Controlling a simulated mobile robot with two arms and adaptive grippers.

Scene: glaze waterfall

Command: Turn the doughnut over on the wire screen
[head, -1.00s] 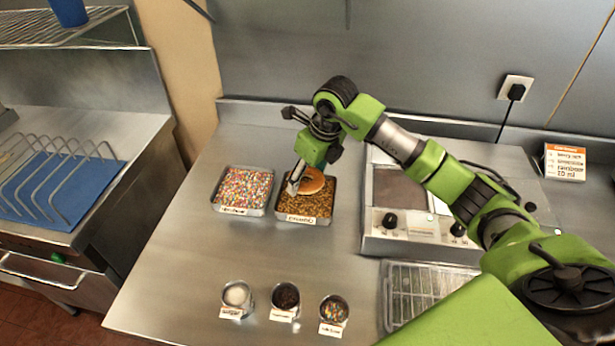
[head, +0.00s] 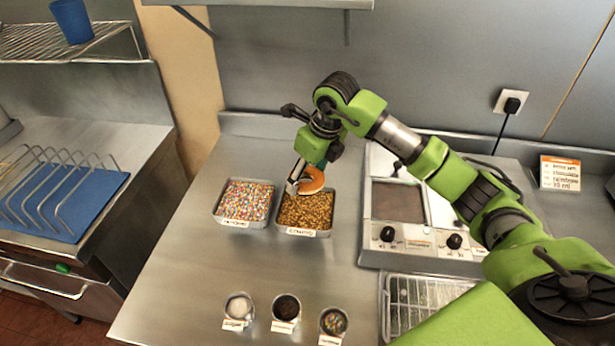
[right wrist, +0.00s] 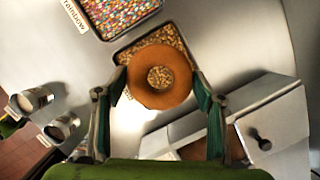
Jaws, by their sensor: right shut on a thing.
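The doughnut (head: 314,181) is golden brown and tilted in the head view. It is above the tray of brown crunchy topping (head: 306,213), with topping showing below it. My right gripper (head: 297,187) is shut on the doughnut; in the right wrist view the fingers grip opposite sides of the ring (right wrist: 150,98). Its hole shows the topping below. The wire screen (head: 432,294), a metal grid in a tray, lies at the lower right, partly hidden by my arm. My left gripper is not in view.
A tray of rainbow sprinkles (head: 245,202) stands left of the crunchy tray. Three small topping cups (head: 285,307) stand near the front. A metal appliance with knobs (head: 405,236) stands on the right behind the screen. The middle of the counter is clear.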

